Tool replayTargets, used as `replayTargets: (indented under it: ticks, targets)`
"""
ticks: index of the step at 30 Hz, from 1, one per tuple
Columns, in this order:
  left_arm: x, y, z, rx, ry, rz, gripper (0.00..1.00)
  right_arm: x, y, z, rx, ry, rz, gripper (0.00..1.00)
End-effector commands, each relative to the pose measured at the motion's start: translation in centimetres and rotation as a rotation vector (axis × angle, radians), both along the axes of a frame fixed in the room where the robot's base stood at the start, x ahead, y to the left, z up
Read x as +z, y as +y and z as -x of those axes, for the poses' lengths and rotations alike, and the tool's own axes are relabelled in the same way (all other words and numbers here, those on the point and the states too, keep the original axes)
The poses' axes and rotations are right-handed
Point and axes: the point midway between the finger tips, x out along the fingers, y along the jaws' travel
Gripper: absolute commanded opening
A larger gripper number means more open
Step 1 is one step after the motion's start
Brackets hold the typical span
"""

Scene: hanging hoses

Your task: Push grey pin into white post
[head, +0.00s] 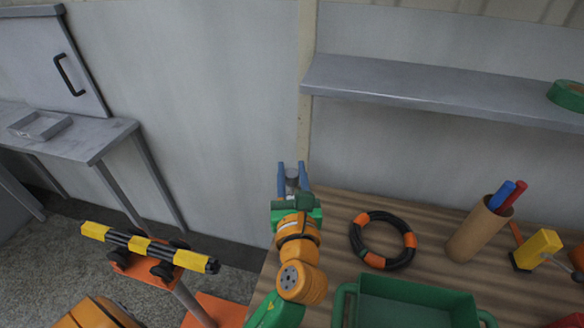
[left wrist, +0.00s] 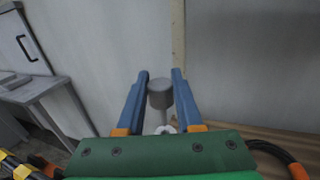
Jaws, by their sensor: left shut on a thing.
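My left gripper (head: 291,164) reaches out over the far left edge of the wooden table, its blue fingers pointing toward the wall. It is shut on the grey pin (head: 292,174), whose round head shows between the fingers. In the left wrist view, the grey pin (left wrist: 160,94) has a wide head and a thinner shaft below it, between the fingers of my left gripper (left wrist: 160,74). A small white piece (left wrist: 165,129), perhaps the white post, shows below the shaft, mostly hidden by the gripper body. I cannot tell whether the pin sits in it. My right gripper is not in view.
On the table (head: 340,214) are a black-and-orange hose ring (head: 383,240), a green bin (head: 410,304), a cardboard tube (head: 474,234) with pens and a yellow tool (head: 538,249). A grey shelf (head: 430,86) hangs above. A yellow-black bar (head: 150,247) rests on an orange stand at left.

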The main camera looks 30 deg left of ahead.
Motion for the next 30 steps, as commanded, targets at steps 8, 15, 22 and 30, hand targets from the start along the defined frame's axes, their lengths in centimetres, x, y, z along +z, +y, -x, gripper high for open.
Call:
replayTargets:
  ticks: [8,15,22,30]
  targets:
    - [-0.6,0.0,0.0,0.0,-0.001,0.001,0.0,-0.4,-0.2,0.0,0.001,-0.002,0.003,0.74]
    - [-0.6,0.0,0.0,0.0,-0.001,0.001,0.0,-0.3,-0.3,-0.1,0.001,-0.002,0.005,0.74]
    - [-0.5,0.0,0.0,0.0,0.0,0.0,0.0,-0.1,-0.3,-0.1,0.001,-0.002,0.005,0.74]
    - [-0.5,0.0,0.0,0.0,0.0,0.0,0.0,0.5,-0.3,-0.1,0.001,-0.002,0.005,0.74]
